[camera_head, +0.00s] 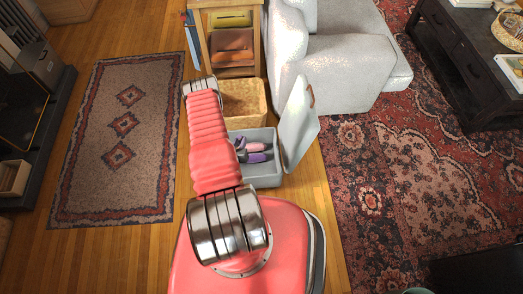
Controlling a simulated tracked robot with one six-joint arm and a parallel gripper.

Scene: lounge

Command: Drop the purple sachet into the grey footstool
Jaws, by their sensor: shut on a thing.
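The grey footstool (264,177) stands open beside my red arm, with its pale grey lid (298,125) raised on the right. Inside its opening are small purple pieces (256,158) and a pink piece (254,147). A further purple piece (239,142) shows at the left, close to my arm's edge. I cannot tell which of these is the purple sachet, or whether any is held. My arm reaches up the picture and passes left of the footstool. My gripper does not show; my arm seems to hide it.
A woven basket (244,101) stands directly behind the footstool, before a wooden shelf (229,5) with folded items. A pale armchair (338,70) is at the back right. A patterned rug (120,130) lies on open floor to the left. A dark table (462,50) is far right.

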